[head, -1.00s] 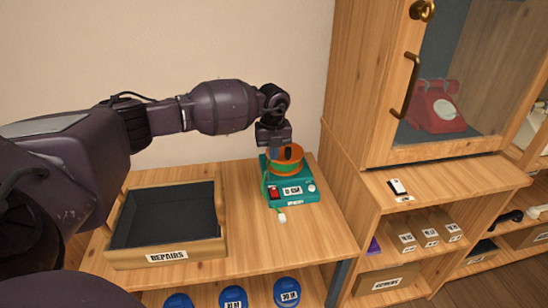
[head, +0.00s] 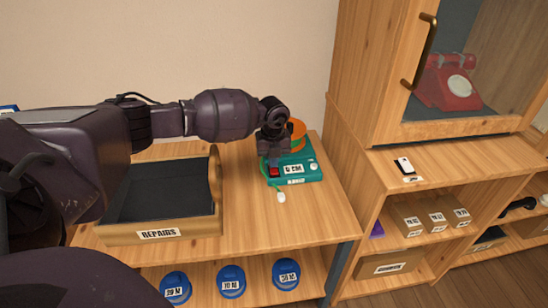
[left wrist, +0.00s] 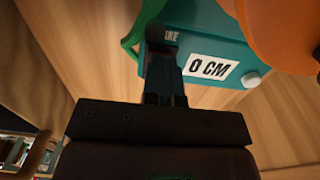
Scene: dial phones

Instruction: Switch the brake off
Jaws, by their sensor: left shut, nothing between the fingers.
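A teal device (head: 300,168) stands on the wooden bench, with an orange spool (head: 297,128) on top, a label reading 0 CM and a small white knob at its right. A red switch (head: 274,173) sits at its front left. My left gripper (head: 271,160) is shut and empty, pointing down just over the switch; I cannot tell whether it touches. In the left wrist view, the closed fingers (left wrist: 163,58) cover the switch area beside the 0 CM label (left wrist: 212,67), below partly hidden lettering. My right gripper is out of view.
A white-tipped green tape end (head: 281,196) hangs at the device's front left. A black-lined tray (head: 160,235) marked REPAIRS stands to the left. A tall cabinet (head: 352,90) holding a red phone (head: 447,88) stands to the right. Bare bench lies in front of the device.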

